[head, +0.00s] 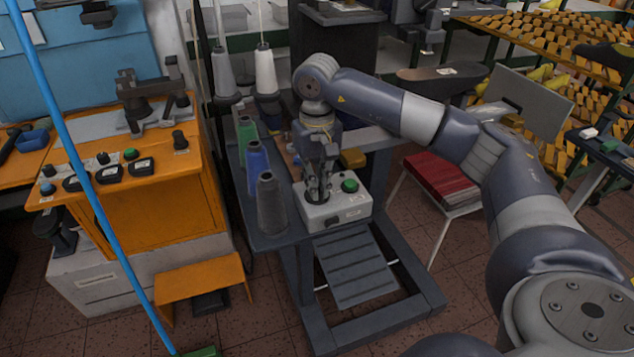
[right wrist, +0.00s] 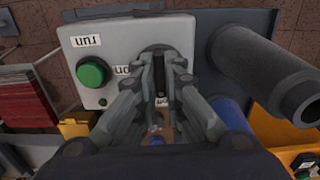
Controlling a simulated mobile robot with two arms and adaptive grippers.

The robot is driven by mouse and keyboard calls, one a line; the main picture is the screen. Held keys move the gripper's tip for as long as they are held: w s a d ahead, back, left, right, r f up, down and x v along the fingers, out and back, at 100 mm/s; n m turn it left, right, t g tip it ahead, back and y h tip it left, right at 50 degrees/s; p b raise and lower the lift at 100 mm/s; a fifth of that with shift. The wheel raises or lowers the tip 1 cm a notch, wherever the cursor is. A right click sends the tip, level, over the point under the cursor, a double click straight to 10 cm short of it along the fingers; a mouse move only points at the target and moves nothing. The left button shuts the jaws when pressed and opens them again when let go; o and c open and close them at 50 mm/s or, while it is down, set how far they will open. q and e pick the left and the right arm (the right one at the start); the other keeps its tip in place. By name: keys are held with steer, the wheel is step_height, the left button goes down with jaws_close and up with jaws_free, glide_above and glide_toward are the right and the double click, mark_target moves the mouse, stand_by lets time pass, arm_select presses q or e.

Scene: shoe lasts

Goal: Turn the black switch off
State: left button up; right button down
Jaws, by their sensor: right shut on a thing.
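A light grey control box (head: 335,212) sits on the small dark table in the middle of the head view. It has a green button (head: 350,185), and in the right wrist view this button (right wrist: 92,72) is beside an upside-down "run" label. The black switch (right wrist: 151,51) is on the same box, near small labels that the fingers partly cover. My right gripper (head: 318,194) points down over the box and is shut on the black switch. Its fingers (right wrist: 159,72) hide most of the switch, so its exact setting cannot be told. My left gripper is not in view.
Grey, blue and green thread cones (head: 271,205) stand close to the left of the box. A yellow block (head: 353,158) lies behind it. An orange machine bench (head: 165,205) is at left, with a blue pole in front.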

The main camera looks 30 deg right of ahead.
steer(key=shift+w+r, duration=0.1)
steer(key=c, duration=1.7)
jaws_free()
step_height(320, 180, up, 12)
